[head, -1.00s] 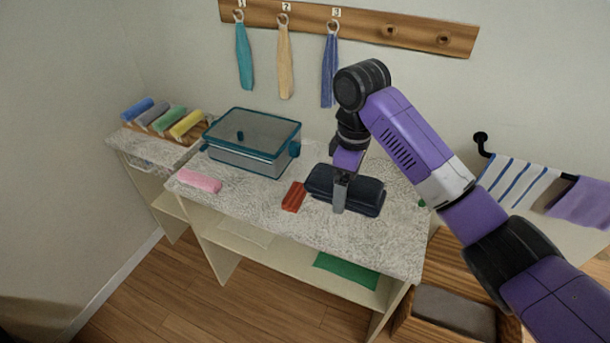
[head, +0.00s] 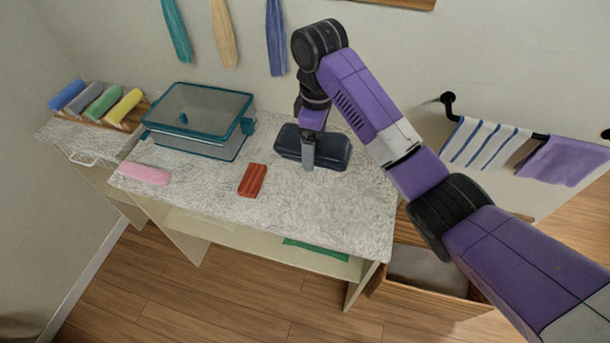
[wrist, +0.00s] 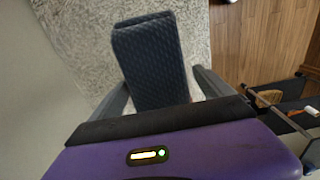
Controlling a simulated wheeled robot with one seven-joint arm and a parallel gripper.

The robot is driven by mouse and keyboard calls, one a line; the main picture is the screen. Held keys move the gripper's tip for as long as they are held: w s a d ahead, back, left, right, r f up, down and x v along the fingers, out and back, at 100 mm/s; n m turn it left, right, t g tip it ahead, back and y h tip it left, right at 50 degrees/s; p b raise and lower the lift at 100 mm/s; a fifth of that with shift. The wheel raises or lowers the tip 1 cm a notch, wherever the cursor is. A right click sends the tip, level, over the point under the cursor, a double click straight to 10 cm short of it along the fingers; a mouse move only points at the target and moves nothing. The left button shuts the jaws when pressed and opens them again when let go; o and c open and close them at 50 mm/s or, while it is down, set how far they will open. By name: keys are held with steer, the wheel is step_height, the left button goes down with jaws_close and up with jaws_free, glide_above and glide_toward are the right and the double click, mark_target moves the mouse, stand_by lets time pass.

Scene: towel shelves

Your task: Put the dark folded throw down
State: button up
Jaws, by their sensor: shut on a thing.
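The dark folded throw (head: 330,151) is a thick navy, quilted bundle at the back right of the speckled counter (head: 300,205). My gripper (head: 308,152) points down over it, with one grey finger showing against the throw's front side. In the wrist view the throw (wrist: 150,60) lies between the two grey fingers (wrist: 162,92), and the gripper is shut on it. The counter shows behind the throw there. I cannot tell whether the throw's underside touches the counter or is slightly above it.
A red folded cloth (head: 252,180) lies left of the throw, and a pink rolled cloth (head: 145,174) near the left edge. A teal-rimmed clear bin (head: 200,120) stands at the back. Rolled towels (head: 95,102) sit in a rack. A wooden crate (head: 430,295) is on the floor at right.

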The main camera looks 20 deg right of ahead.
step_height(320, 180, down, 11)
steer(key=b, duration=0.6)
steer(key=shift+s+d+f, duration=0.1)
steer(key=shift+f, duration=2.55)
steer(key=shift+f, duration=0.15)
steer(key=o, duration=1.5)
steer(key=shift+c, duration=0.2)
step_height(320, 180, up, 12)
steer(key=p, duration=0.4)
